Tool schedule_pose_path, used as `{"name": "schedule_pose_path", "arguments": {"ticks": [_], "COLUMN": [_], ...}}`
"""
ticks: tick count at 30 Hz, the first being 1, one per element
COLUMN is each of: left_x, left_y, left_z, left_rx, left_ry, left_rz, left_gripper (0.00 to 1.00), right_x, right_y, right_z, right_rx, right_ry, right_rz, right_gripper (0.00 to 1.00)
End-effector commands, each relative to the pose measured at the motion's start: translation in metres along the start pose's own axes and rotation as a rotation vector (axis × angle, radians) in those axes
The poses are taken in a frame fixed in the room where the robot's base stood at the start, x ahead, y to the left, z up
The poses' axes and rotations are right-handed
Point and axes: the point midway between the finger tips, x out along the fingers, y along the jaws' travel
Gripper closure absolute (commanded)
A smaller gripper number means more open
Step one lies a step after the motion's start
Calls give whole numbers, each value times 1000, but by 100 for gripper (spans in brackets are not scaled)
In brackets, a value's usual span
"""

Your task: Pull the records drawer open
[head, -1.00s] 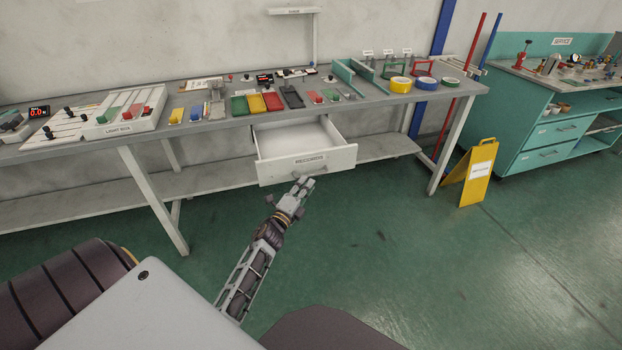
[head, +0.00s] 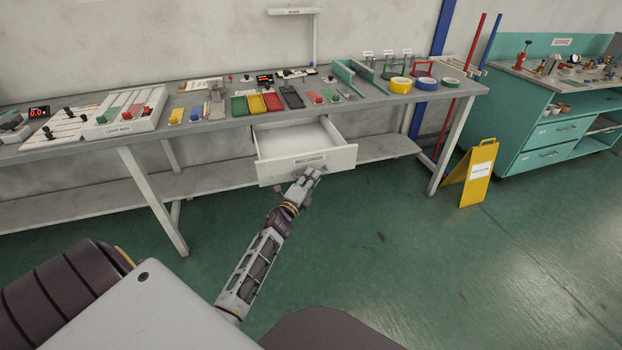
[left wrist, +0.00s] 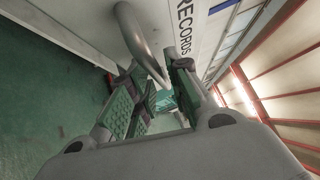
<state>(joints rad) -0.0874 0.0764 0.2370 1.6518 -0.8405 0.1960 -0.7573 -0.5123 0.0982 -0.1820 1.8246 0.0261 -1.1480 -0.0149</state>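The records drawer (head: 335,156) stands pulled out below the bench top, its white interior showing in the head view. My left gripper (head: 308,174) is at the lower middle of its front. In the left wrist view, the grey curved handle (left wrist: 143,40) reaches down to the fingertips beside the RECORDS label (left wrist: 184,25). My left gripper (left wrist: 158,95) shows a clear gap between its two fingers, with the handle's lower part at that gap. Whether the fingers touch the handle is unclear. My right gripper is not in view.
The grey bench (head: 225,123) carries coloured trays, tape rolls and a light box. A lower shelf (head: 225,183) runs behind the drawer. A yellow floor sign (head: 471,178) and a teal service cabinet (head: 548,134) stand to the right. The green floor in front is clear.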

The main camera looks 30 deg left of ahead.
Motion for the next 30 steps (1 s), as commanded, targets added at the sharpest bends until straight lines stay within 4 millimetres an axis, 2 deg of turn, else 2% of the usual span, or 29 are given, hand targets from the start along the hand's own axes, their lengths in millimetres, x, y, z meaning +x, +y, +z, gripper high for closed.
{"name": "schedule_pose_path", "arguments": {"ticks": [1,4,17,22,30], "left_x": [0,0,2,14,32], "left_y": [0,0,1,4,10], "left_z": [0,0,3,14,33], "left_rx": [0,0,0,1,1], "left_ry": [0,0,0,0,0], "left_rz": [0,0,0,0,1], "left_gripper": [88,100,100,100,100], "right_x": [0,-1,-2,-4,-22], "right_y": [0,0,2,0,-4], "right_z": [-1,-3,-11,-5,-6], "right_rx": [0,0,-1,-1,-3], "right_ry": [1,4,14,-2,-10], "right_rz": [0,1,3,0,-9], "right_gripper": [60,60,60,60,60]}}
